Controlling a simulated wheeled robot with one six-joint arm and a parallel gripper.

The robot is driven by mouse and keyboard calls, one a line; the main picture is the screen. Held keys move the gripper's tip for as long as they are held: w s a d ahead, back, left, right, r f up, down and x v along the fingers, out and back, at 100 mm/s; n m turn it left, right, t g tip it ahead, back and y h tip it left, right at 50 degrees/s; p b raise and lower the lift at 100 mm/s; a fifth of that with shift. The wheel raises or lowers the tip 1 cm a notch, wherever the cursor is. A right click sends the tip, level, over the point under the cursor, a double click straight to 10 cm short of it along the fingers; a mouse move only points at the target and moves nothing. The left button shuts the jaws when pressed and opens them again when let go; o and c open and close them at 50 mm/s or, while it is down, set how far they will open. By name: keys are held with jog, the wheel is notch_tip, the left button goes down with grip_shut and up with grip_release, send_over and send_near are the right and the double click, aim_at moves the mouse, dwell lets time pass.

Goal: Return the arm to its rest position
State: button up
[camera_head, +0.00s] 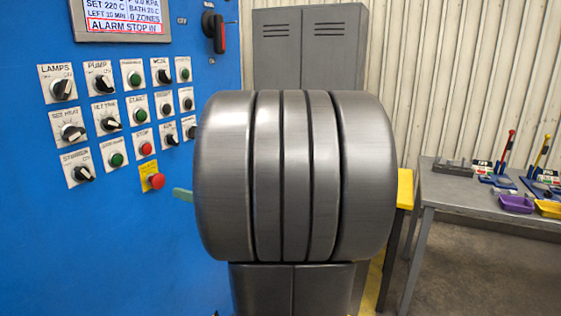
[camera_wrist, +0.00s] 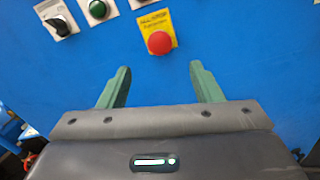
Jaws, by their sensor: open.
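My arm's large grey link fills the middle of the camera_head view and hides much of what is behind it. My gripper (camera_wrist: 160,80) shows in the camera_wrist view with its two green fingers wide apart and nothing between them. It faces the blue control panel (camera_head: 130,240), just below the red emergency button (camera_wrist: 159,43) on its yellow plate. In the camera_head view one green fingertip shows left of my arm, and the red button (camera_head: 156,181) is just left of and above it.
The panel carries several knobs and push buttons and a screen (camera_head: 124,15) with an alarm line. A red-handled switch (camera_head: 214,32) is at its upper right. A grey cabinet (camera_head: 305,50) stands behind my arm. A grey table (camera_head: 450,192) with tools and small trays is at right.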

aim_at(161, 181)
jog(key=x, duration=1)
jog(key=shift+a+p, duration=0.2)
jog(key=shift+p, duration=0.2)
jog(key=shift+d, duration=0.1)
